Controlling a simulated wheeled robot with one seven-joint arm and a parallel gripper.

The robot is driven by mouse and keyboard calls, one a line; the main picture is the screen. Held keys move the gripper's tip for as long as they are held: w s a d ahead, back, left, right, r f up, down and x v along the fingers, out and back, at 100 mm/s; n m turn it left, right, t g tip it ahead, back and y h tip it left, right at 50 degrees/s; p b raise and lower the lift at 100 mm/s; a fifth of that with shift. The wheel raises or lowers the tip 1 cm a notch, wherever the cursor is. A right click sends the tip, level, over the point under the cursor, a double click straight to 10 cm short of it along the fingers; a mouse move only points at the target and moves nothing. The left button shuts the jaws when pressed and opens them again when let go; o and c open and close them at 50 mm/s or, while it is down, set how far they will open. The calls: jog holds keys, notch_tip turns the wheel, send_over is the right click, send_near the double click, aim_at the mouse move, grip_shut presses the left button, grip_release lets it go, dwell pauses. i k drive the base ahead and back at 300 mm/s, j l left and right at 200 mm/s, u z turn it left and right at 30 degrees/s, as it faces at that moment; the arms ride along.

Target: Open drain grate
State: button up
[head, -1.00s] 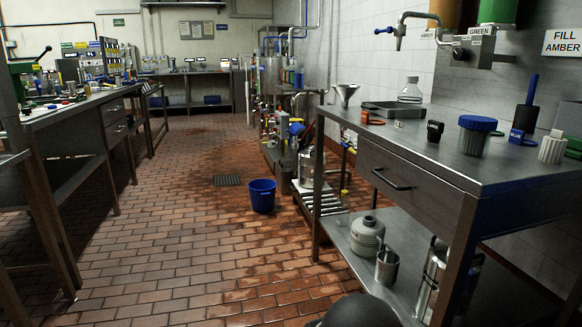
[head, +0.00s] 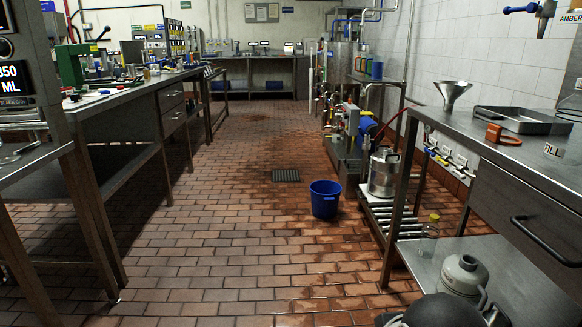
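The drain grate (head: 286,175) is a small dark slotted rectangle, set in the brick-tiled floor in the middle of the head view. It lies flat in the floor, with wet-looking tiles around it. A blue bucket (head: 325,198) stands on the floor just in front and to the right of it, apart from it. My gripper is not in view. A dark rounded part at the bottom edge, right of centre, appears to be mine.
A steel bench with a drawer (head: 530,215) stands on the right, with a grey canister (head: 462,278) on its lower shelf. A metal pot (head: 383,172) stands beyond it. A long workbench (head: 120,105) lines the left.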

aim_at(350, 166)
jog(key=i, duration=2.35)
jog(key=i+j+z, duration=0.1)
jog(key=i+z, duration=0.3)
jog(key=i, duration=0.2)
jog(key=i+j+z, duration=0.35)
jog(key=i, duration=0.2)
jog(key=i+j+z, duration=0.4)
jog(key=i, duration=0.15)
jog(key=i+j+z, duration=0.4)
jog(key=j, duration=0.25)
jog(key=i+l, duration=0.05)
